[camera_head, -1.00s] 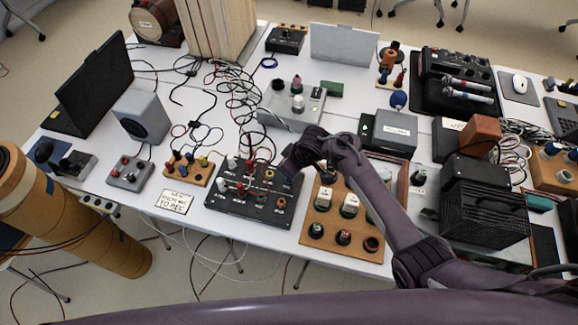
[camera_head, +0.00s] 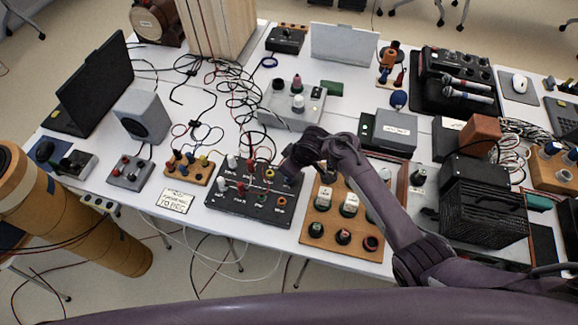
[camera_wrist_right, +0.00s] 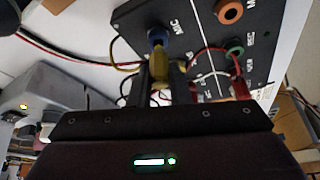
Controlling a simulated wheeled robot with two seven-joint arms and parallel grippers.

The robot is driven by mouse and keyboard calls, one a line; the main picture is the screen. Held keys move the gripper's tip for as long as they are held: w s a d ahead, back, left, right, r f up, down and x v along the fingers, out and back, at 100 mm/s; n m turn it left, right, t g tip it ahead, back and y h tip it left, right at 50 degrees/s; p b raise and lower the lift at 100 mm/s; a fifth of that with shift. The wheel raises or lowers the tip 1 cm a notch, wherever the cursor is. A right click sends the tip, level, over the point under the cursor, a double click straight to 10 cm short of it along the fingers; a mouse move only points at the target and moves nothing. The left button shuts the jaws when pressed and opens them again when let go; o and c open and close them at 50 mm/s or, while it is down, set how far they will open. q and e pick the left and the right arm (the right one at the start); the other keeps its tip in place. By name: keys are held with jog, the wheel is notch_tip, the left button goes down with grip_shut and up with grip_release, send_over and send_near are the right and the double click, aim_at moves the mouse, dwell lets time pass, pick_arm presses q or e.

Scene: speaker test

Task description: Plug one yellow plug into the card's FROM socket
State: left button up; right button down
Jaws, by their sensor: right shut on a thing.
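The card (camera_head: 177,201) lies at the table's front edge; "TO REC" is legible, its upper line is too small to read. The black socket panel (camera_head: 225,203) is right of it. In the right wrist view the panel (camera_wrist_right: 185,17) has a blue socket (camera_wrist_right: 157,34) beside the label "MIC", a green socket (camera_wrist_right: 235,46) and an orange socket (camera_wrist_right: 229,11). My right gripper (camera_head: 287,165) is shut on a yellow plug (camera_wrist_right: 160,64), its end at the blue socket; I cannot tell whether it is inside. My left gripper is out of view.
A wooden plug board (camera_head: 188,168) with several coloured plugs stands left of the panel. A red plug (camera_wrist_right: 240,86) is close beside my right fingers. Loose cables (camera_head: 232,90) tangle behind the panel. A second wooden board (camera_head: 320,225) stands right, under my right forearm.

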jog(key=shift+f+b, duration=0.55)
jog(key=shift+f, duration=0.3)
jog(key=c, duration=1.3)
grip_release()
jog(key=shift+r, duration=0.1)
jog(key=shift+r, duration=0.15)
jog(key=shift+r+p, duration=3.65)
jog(key=shift+p, duration=0.5)
jog(key=shift+s+f, duration=0.1)
jog(key=shift+f, duration=0.05)
